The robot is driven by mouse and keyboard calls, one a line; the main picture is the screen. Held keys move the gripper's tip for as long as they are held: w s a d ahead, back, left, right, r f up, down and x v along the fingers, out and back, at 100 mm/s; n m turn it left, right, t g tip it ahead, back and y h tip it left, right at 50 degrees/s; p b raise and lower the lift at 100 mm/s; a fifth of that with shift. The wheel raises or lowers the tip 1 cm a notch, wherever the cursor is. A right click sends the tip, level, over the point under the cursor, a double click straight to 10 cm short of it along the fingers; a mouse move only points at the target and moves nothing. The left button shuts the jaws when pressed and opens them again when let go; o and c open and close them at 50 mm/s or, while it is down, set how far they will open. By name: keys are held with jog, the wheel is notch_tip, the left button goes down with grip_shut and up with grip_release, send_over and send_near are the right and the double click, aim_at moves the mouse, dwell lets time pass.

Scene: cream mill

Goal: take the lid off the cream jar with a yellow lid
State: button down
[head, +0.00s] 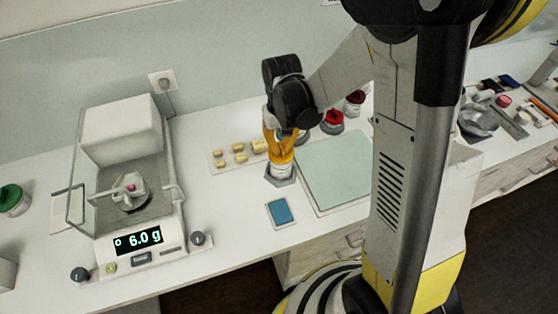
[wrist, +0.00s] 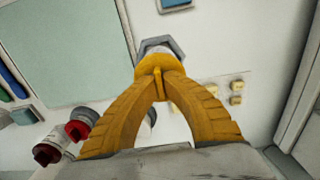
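The cream jar (head: 281,170) is white and stands upright in a grey six-sided holder (head: 291,181) on the bench. Its yellow lid (head: 281,158) is on top of the jar. My gripper (head: 276,147) comes down from above with orange-yellow fingers close in colour to the lid. In the wrist view, the fingertips of my gripper (wrist: 158,72) close in on a narrow upright part of the yellow lid (wrist: 157,63).
A pale green mat (head: 335,167) lies right of the holder. Jars with red lids (head: 333,121) stand behind it. A tray with small cream-coloured pieces (head: 222,160) is to the left. A blue pad (head: 280,212) lies in front. A balance (head: 138,240) reading 6.0 g stands further left.

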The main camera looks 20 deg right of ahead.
aim_at(281, 146)
jog(key=shift+r+p, duration=0.9)
jog(key=shift+r, duration=0.65)
jog(key=shift+f, duration=0.15)
